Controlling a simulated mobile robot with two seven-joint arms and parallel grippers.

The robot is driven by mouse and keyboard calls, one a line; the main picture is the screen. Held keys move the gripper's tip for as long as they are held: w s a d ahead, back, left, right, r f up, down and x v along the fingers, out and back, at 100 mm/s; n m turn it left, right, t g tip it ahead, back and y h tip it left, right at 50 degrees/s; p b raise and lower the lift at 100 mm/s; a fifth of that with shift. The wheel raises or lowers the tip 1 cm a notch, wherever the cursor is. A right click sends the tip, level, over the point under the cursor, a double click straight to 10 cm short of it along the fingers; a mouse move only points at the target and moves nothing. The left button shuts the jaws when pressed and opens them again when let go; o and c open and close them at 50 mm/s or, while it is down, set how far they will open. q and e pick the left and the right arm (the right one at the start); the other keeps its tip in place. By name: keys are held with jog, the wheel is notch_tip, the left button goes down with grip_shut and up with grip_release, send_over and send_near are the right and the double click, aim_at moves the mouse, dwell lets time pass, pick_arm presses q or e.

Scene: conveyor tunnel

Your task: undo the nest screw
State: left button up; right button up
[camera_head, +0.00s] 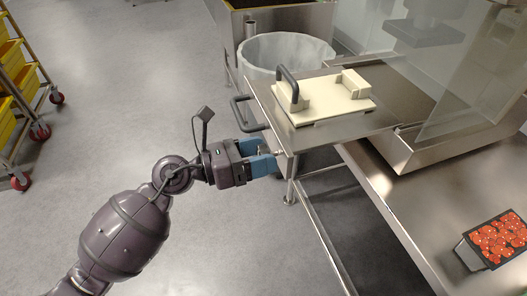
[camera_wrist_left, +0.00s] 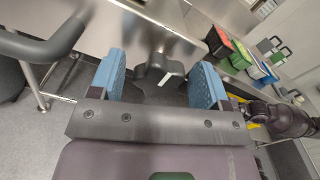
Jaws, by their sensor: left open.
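The nest screw shows in the left wrist view as a dark lobed knob (camera_wrist_left: 158,68) with a pale stripe, on the edge of the steel plate. My left gripper (camera_head: 266,155) is open at the front edge of that plate in the head view. Its two blue fingers (camera_wrist_left: 159,82) stand on either side of the knob, with a visible gap on both sides. In the head view the knob is mostly hidden between the fingers. The cream nest (camera_head: 326,99) with a dark handle (camera_head: 288,88) sits on the steel plate (camera_head: 362,129).
A dark bar handle (camera_head: 246,113) sticks out of the plate's edge close to my left gripper. A lined bin (camera_head: 287,50) stands behind. A clear guard (camera_head: 470,80) and a tray of red pieces (camera_head: 497,240) are at right.

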pick_arm(q)
jog(key=shift+w+d, duration=0.15)
jog(key=shift+d, duration=0.3)
